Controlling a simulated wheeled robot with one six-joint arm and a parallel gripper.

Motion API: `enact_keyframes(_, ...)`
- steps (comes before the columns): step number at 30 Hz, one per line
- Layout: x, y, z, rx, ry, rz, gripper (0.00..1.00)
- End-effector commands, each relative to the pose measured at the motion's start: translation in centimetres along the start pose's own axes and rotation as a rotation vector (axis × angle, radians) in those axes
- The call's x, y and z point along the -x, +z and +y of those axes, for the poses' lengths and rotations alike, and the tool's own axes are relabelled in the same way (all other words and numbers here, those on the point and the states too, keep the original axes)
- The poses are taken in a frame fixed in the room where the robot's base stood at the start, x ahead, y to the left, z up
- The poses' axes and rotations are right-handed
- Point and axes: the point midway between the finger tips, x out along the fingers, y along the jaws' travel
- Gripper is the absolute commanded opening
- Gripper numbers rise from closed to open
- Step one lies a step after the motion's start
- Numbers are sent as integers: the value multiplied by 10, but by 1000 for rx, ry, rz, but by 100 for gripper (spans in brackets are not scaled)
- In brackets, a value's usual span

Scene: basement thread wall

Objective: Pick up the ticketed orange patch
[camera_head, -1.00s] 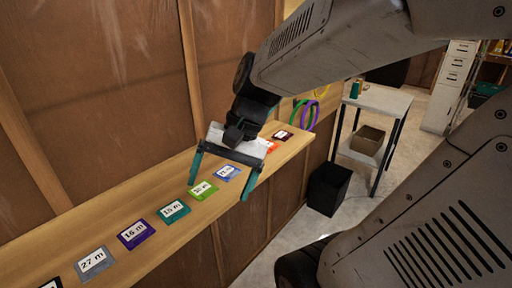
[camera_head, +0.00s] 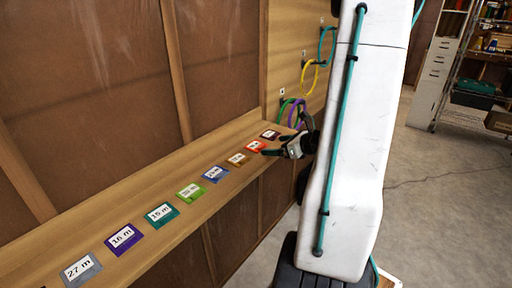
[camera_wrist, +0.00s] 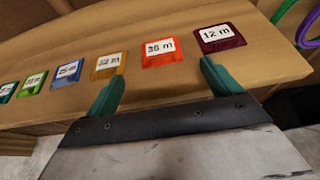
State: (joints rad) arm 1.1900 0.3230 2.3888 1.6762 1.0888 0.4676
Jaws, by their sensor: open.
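The orange patch (camera_wrist: 151,61), a bright red-orange square with a white ticket that seems to read 35 m, lies flat on the wooden shelf (camera_wrist: 60,113). In the head view the orange patch (camera_head: 255,147) is near the shelf's far end. My gripper (camera_wrist: 162,82) is open and empty, with its teal fingers apart. In the wrist view the orange patch shows beyond and between the fingertips, with no visible contact. In the head view my gripper (camera_head: 272,153) is beside the shelf's front edge, close to the patch.
A maroon patch (camera_wrist: 217,38) marked 12 m lies right of the orange one, and an amber patch (camera_wrist: 109,65) lies left. Several other ticketed patches continue along the shelf. Coloured loops (camera_head: 292,112) hang past the shelf's far end. A wooden wall (camera_head: 100,90) backs the shelf.

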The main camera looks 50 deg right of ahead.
Motion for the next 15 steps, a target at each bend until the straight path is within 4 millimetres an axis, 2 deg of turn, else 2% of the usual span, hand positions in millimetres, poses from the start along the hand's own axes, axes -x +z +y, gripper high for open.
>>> enact_keyframes(9, -46, 1, 0, 2, 5, 1, 89)
enact_keyframes(15, -56, 1, -1, 3, 3, 0, 89)
